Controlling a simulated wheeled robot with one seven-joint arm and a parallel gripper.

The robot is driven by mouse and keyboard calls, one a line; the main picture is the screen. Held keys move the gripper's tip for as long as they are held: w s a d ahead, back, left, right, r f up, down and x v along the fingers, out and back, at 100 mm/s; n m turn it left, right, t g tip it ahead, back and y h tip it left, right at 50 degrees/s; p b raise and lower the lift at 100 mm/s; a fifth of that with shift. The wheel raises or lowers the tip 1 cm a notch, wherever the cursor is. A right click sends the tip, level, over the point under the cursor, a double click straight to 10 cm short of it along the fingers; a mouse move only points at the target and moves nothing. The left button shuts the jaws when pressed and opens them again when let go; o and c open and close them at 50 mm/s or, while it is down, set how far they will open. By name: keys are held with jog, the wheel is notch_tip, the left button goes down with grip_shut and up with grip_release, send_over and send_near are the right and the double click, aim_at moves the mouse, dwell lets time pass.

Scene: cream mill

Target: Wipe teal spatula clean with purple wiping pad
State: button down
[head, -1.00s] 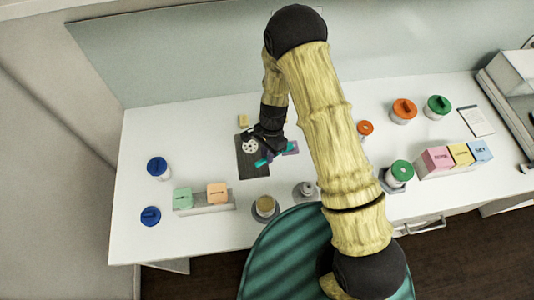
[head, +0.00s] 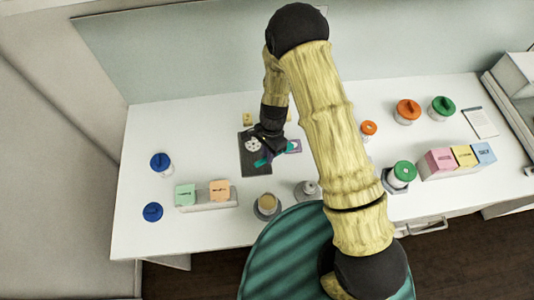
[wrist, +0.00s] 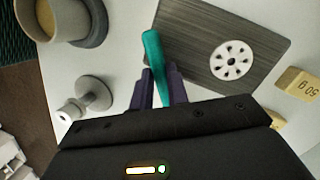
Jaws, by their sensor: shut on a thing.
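The teal spatula (wrist: 154,60) is between the two dark fingers of my gripper (wrist: 161,88) in the wrist view. My gripper is shut on it, and its teal end points away from the palm, by the edge of the dark board. In the head view the teal spatula (head: 263,160) shows just below my gripper (head: 268,150), over the board. I cannot make out the pad in the wrist view.
The dark board (head: 252,168) bears a white disc with holes (wrist: 231,60). Yellow blocks (wrist: 298,82) lie beside it. A cup with tan contents (head: 267,203) and a grey weight (head: 307,189) stand near the front edge. Blue-lidded jars (head: 160,161) are at left.

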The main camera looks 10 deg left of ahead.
jog(key=shift+w+d, duration=0.45)
jog(key=shift+r+p, duration=2.2)
jog(key=shift+r, duration=0.75)
